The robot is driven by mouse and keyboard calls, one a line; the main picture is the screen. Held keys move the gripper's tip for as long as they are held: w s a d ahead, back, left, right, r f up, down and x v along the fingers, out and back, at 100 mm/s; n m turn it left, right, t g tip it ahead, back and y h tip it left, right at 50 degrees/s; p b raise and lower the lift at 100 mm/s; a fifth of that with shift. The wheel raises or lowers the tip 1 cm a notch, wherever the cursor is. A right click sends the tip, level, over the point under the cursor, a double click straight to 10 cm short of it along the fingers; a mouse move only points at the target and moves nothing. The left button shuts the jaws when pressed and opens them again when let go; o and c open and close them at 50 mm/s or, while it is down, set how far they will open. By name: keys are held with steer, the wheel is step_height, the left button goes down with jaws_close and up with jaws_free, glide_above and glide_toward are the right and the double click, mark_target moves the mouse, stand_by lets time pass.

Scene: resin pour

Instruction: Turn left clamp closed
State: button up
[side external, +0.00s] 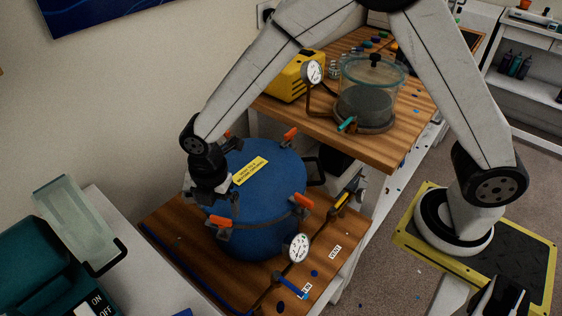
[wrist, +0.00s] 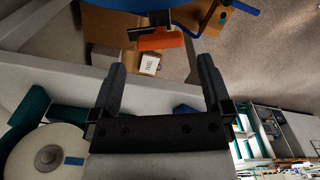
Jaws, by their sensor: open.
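The blue pressure pot (side external: 255,185) stands on a wooden bench, its lid ringed by several orange-handled clamps. Clamp handles show at the lid's back right (side external: 290,136), right (side external: 302,201), front (side external: 222,222) and, partly hidden, back left (side external: 227,134). My gripper (side external: 211,190) is at the pot's left edge and hides that part of the rim. In the wrist view my gripper (wrist: 162,66) is open and empty. One orange clamp handle (wrist: 160,42) lies just beyond the fingertips, between them in the picture, with the blue pot (wrist: 215,6) behind. I cannot tell whether the fingers touch it.
The wooden bench (side external: 175,228) carries a gauge (side external: 298,247) and blue-handled valve (side external: 290,287) in front of the pot. A glass chamber (side external: 372,85) and yellow pump (side external: 290,82) stand on the bench behind. A teal machine (side external: 40,250) is at lower left.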

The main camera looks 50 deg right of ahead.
mark_target(220, 218)
steer(key=shift+f, duration=2.25)
steer(key=c, duration=1.1)
